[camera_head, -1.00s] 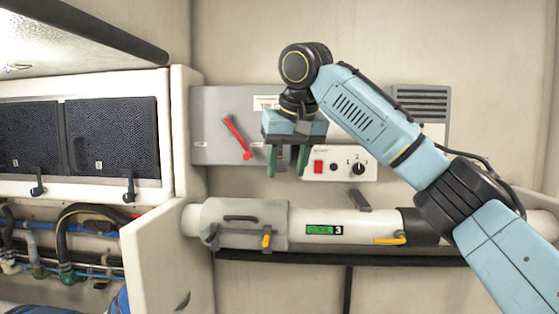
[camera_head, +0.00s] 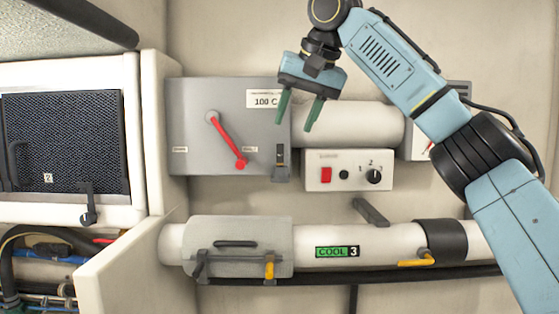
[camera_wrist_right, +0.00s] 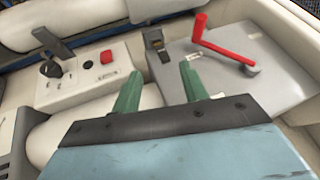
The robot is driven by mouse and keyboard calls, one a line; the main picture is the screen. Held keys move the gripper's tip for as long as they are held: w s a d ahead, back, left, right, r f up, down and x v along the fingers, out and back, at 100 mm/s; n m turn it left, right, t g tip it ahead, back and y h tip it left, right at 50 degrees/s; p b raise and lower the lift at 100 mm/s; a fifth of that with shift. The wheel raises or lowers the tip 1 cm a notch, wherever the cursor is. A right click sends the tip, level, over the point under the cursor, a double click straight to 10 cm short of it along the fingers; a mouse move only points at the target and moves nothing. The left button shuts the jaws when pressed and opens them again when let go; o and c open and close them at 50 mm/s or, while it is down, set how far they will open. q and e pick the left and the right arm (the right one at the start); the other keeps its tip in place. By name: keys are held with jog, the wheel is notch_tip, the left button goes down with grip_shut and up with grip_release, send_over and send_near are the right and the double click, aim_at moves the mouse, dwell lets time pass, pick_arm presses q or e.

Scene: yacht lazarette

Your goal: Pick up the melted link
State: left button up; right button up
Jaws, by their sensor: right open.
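I cannot make out the melted link in either view. A grey box (camera_head: 205,105) marked "100 C" is on the wall, with a red lever (camera_head: 228,140) on its front and a dark latch (camera_head: 280,162) at its lower right. Its front looks shut and its inside is hidden. My right gripper (camera_head: 295,120) is open and empty, with its green fingers pointing down in front of the box's right edge. In the right wrist view its fingers (camera_wrist_right: 160,78) are apart, with the box (camera_wrist_right: 235,75) and red lever (camera_wrist_right: 222,50) beyond them. My left gripper is not in view.
A white control panel (camera_head: 348,170) with a red switch and knob sits right of the box. Below runs a white pipe (camera_head: 385,240) with a shut grey cover (camera_head: 225,255) and a green "COOL 3" sign (camera_head: 337,252). A white cabinet (camera_head: 75,70) stands left.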

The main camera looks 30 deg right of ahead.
aim_at(281, 150)
jog(key=x, duration=0.3)
jog(key=p+x, duration=0.1)
jog(key=x, duration=0.3)
jog(key=shift+w+r+p, duration=0.25)
jog(key=shift+w+p, duration=0.05)
jog(key=shift+w, duration=0.05)
jog(key=shift+f, duration=0.1)
jog(key=shift+s, duration=0.1)
jog(key=c, duration=0.9)
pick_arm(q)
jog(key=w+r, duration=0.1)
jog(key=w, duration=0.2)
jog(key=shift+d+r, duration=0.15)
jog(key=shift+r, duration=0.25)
pick_arm(e)
grip_shut()
jog(key=shift+d, duration=0.1)
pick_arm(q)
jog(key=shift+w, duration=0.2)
